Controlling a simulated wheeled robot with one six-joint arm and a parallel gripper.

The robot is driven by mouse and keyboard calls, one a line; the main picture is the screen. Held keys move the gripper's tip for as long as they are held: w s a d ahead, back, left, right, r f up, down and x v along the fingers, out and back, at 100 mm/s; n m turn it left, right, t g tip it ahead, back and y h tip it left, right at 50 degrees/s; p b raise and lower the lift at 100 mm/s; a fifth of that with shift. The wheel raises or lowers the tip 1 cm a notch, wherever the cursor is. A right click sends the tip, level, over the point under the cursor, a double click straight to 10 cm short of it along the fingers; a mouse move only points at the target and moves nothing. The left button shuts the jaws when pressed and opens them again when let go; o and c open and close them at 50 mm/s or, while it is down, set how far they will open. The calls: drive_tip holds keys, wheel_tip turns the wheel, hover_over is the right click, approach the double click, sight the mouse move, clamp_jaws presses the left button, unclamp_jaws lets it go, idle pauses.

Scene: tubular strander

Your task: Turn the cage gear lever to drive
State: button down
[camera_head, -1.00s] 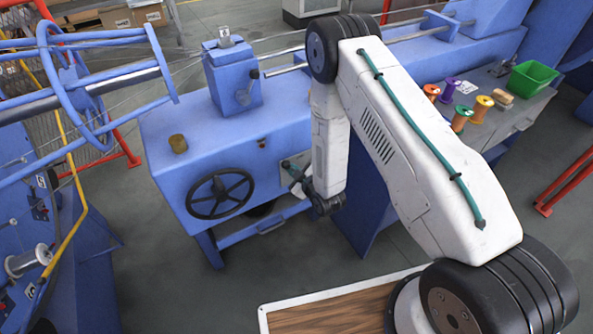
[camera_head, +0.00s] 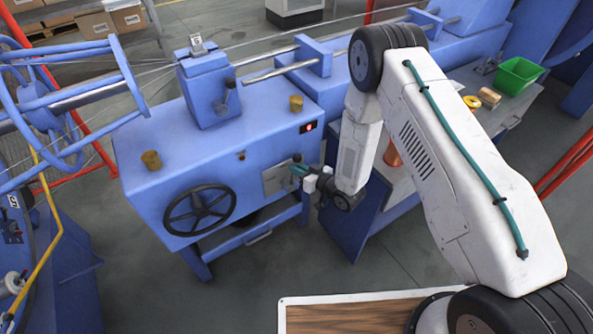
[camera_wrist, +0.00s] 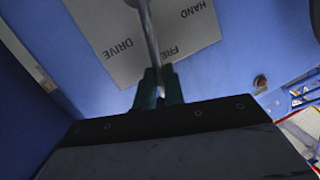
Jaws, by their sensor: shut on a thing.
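The cage gear lever (camera_wrist: 150,38) is a thin metal rod in the wrist view, in front of a pale plate (camera_wrist: 95,35) marked HAND, FREE and DRIVE. The lettering appears upside down. The rod crosses the plate between the words DRIVE and FREE, and part of FREE is hidden. My gripper (camera_wrist: 159,88) has its dark green fingers shut on the rod. In the head view my gripper (camera_head: 300,170) is at the plate (camera_head: 272,180) on the blue machine's front. The lever is too small to make out clearly there.
A black handwheel (camera_head: 199,211) is left of the plate on the blue machine (camera_head: 150,205). A red-lit indicator (camera_head: 308,127) is above the plate. A grey-topped bench (camera_head: 515,105) with a green bin (camera_head: 519,75) stands to the right. Open floor lies in front.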

drive_tip(key=shift+w+d+f+m+y, duration=0.25)
drive_tip(key=shift+w+d+f+m, duration=0.05)
drive_tip(key=shift+d+m, duration=0.3)
drive_tip(key=shift+w+d+f+m+y, duration=0.2)
drive_tip(key=shift+w+d+f+m, duration=0.1)
drive_tip(key=shift+d+m, duration=0.25)
drive_tip(key=shift+w+d+f+m+y, duration=0.3)
drive_tip(key=shift+d+m, duration=0.15)
drive_tip(key=shift+m, duration=0.2)
drive_tip(key=c, duration=1.5)
unclamp_jaws()
drive_tip(key=shift+d, duration=0.1)
drive_tip(key=v, duration=0.7)
drive_tip(key=shift+s+d, duration=0.2)
drive_tip(key=shift+s, duration=0.05)
